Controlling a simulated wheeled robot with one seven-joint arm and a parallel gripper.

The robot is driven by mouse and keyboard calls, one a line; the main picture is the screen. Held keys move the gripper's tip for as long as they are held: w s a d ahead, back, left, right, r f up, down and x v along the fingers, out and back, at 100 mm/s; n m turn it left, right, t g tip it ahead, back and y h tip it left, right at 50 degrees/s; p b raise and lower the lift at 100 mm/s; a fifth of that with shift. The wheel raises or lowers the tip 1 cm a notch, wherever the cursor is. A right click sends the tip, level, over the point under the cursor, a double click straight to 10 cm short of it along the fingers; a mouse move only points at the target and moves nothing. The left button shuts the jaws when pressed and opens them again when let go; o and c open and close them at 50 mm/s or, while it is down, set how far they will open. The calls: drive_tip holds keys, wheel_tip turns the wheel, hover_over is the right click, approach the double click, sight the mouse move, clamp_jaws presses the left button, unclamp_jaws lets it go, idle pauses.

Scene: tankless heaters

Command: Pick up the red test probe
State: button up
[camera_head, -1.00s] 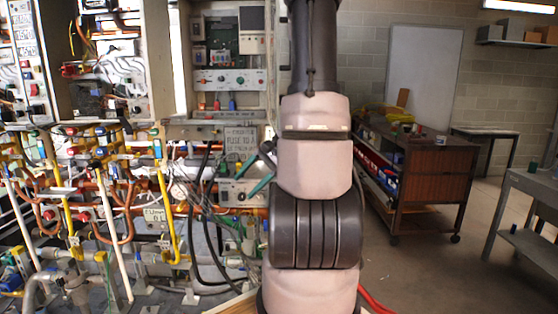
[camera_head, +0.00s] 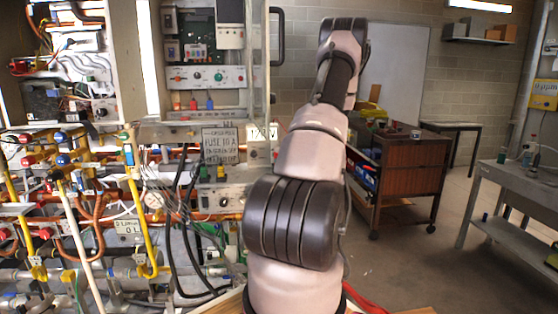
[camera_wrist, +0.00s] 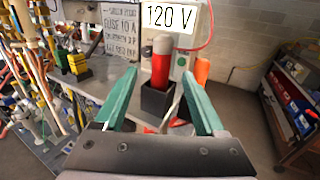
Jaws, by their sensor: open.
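The red test probe (camera_wrist: 160,68), a red cylinder with a pale rounded top, stands upright in a small black holder (camera_wrist: 156,100) in the wrist view. My gripper (camera_wrist: 160,76) is open, with one teal finger on each side of the probe in the picture. I cannot tell whether the fingertips reach its depth, and no contact is clear. An orange-red piece (camera_wrist: 202,72) stands just right of the probe, partly behind the right finger. In the head view my arm hides the gripper, and I cannot make out the probe.
A 120 V sign (camera_wrist: 170,16) is behind the probe, and a fuse placard (camera_wrist: 119,30) stands left of it. Pipes and cables (camera_head: 90,215) crowd the left. A wooden cabinet (camera_head: 412,175) and a grey table (camera_head: 525,188) stand right, with open floor between.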

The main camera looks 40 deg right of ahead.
drive_tip(key=w, duration=0.7)
drive_tip(key=w+d, duration=0.1)
drive_tip(key=w, duration=0.2)
drive_tip(key=shift+w, duration=0.15)
clamp_jaws()
